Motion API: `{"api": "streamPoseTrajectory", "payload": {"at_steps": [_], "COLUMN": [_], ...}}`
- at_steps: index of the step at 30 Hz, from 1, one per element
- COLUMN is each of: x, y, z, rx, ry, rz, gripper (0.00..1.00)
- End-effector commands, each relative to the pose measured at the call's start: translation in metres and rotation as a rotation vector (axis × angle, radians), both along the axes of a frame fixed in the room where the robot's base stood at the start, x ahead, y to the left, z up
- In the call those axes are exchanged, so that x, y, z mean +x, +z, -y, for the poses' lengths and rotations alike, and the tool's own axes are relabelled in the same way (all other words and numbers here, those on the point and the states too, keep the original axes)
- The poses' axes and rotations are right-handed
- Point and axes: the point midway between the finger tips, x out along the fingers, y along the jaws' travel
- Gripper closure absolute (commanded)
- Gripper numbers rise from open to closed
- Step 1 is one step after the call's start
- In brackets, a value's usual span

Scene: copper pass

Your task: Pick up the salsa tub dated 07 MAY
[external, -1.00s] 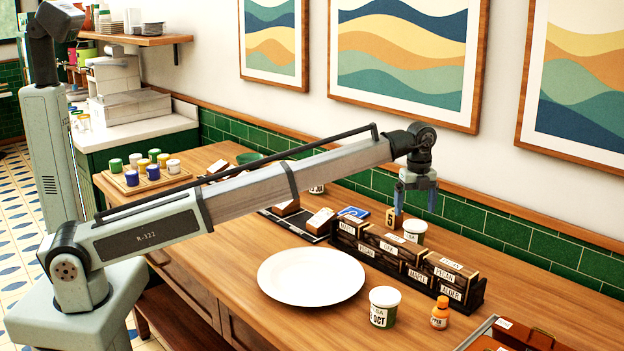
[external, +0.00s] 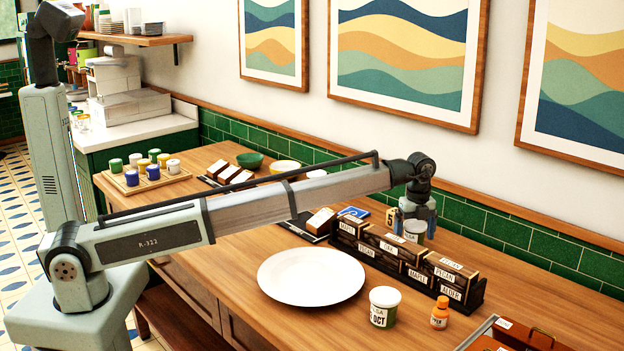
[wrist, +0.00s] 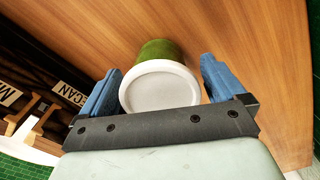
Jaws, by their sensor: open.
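A white-lidded green tub (external: 414,230) stands upright on the table behind the box rack; its date is not readable. My gripper (external: 416,213) is lowered over it, jaws open. In the wrist view, the tub (wrist: 160,88) sits between the two blue fingers (wrist: 160,84), with a gap to the right finger and the left finger close to the lid. Another salsa tub (external: 384,307), its label ending in OCT, stands in front of the rack by the plate. A white lid (external: 316,173) shows partly behind my arm; its label is hidden.
The rack of wood-chip boxes (external: 408,255) stands just in front of the gripper. A yellow number marker (external: 391,219) is close to its left. A white plate (external: 311,277), an orange-capped bottle (external: 440,313) and a blue sign (external: 353,212) are also on the table.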

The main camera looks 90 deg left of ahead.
Motion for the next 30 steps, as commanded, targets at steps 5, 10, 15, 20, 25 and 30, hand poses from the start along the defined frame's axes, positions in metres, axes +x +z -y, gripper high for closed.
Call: {"api": "streamPoseTrajectory", "payload": {"at_steps": [5, 10, 15, 20, 25, 30], "x": [0.0001, 0.0, 0.0, 0.0, 0.0001, 0.0006], "y": [0.0003, 0.0005, 0.0006, 0.0006, 0.001, 0.0089], "z": [0.0001, 0.0001, 0.0001, 0.0001, 0.0001, -0.0001], "rx": [0.0, 0.0, 0.0, 0.0, 0.0, 0.0], "ry": [0.0, 0.0, 0.0, 0.0, 0.0, 0.0], "rz": [0.0, 0.0, 0.0, 0.0, 0.0, 0.001], "gripper": [0.14, 0.31, 0.47, 0.62, 0.68, 0.68]}}
